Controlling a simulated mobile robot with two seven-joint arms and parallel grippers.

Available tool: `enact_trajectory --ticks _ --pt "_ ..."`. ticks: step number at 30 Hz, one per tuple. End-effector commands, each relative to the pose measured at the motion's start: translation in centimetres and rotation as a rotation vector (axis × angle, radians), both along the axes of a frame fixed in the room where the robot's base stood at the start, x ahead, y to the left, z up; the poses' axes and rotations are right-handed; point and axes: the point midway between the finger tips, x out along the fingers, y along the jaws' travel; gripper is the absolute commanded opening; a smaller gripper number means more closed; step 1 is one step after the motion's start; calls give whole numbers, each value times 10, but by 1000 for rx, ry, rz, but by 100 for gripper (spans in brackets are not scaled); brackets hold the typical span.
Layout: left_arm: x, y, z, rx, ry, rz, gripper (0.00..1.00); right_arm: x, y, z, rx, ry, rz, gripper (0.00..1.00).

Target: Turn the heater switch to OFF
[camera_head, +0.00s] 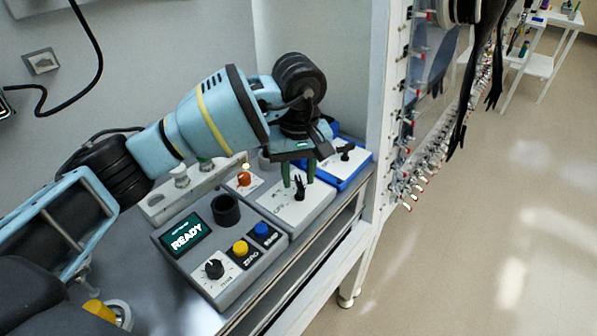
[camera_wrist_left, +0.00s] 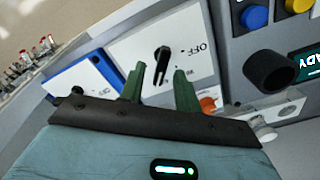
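A black lever switch (camera_head: 299,189) stands on a white-topped grey box (camera_head: 276,202). In the left wrist view the lever (camera_wrist_left: 162,62) has the word OFF printed to its right. No label naming the heater is legible. My left gripper (camera_head: 298,170) is over this box, with its two green fingers pointing down at it. In the left wrist view the gripper (camera_wrist_left: 159,88) is open, with one finger on each side of the lever. A gap shows on both sides; contact cannot be seen. My right gripper is not in view.
A blue-edged box (camera_head: 347,167) with another black lever sits behind. A grey console (camera_head: 232,277) in front has a READY screen, a cup-like black ring, yellow and blue buttons and a knob. An orange knob (camera_head: 244,178) is close by. A white post (camera_head: 377,100) stands right.

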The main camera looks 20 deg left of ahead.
Motion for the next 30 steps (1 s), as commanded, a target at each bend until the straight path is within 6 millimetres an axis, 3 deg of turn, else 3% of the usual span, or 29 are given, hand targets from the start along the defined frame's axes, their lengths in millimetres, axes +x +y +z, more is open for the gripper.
enact_trajectory --ticks 2,10,20,30 --pt "0 0 0 0 0 0 33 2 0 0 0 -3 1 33" --pt "0 0 0 0 0 0 0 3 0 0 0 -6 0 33" --pt "0 1 1 0 0 25 0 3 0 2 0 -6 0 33" --pt "-1 2 2 0 -1 222 0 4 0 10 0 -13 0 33"
